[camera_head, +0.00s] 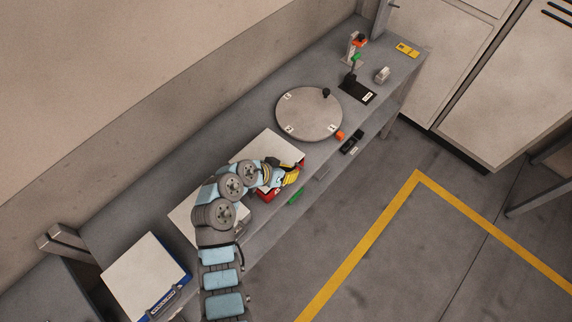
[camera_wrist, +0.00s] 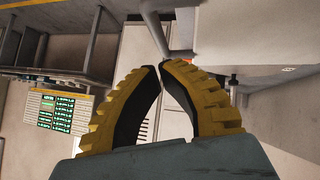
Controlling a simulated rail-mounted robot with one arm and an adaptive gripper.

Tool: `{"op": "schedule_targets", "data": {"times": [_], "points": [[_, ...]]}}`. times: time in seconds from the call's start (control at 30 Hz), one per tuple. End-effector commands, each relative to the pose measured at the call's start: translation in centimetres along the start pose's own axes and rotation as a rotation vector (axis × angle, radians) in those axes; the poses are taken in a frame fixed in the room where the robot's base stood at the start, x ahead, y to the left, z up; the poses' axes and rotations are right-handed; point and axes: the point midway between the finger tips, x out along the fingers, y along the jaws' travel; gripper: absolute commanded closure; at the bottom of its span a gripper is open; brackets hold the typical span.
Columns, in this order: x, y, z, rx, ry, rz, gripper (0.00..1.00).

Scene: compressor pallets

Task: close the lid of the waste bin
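No bin is clearly marked as the waste bin. A red container (camera_head: 266,194) shows in the head view, partly hidden by my arm, with a pale flat panel (camera_head: 262,145) at its back. I cannot tell whether that panel is its raised lid. A blue container (camera_head: 182,270) with a pale flat top (camera_head: 142,272) is at the lower left. My gripper (camera_head: 294,174) is over the right side of the red container; contact cannot be told. In the wrist view its yellow fingers (camera_wrist: 160,68) meet at the tips with nothing seen between them.
A round grey plate (camera_head: 308,114) lies on the bench (camera_head: 225,125) beyond the red container. A black stand (camera_head: 357,90) and small parts are farther back. A green object (camera_head: 296,196) is at the bench's front edge. The floor to the right is clear.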

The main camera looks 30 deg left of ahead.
Motion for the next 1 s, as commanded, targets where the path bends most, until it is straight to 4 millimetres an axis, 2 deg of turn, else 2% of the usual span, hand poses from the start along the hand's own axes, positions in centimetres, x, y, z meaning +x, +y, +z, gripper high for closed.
{"op": "schedule_targets", "data": {"times": [0.2,0.63,1.0], "points": [[0.8,0.0,0.8,0.001,0.003,-0.001,1.0],[1.1,0.0,1.0,0.003,0.003,-0.003,1.0],[2.9,-0.3,2.9,0.068,0.002,-0.066,1.0]]}}
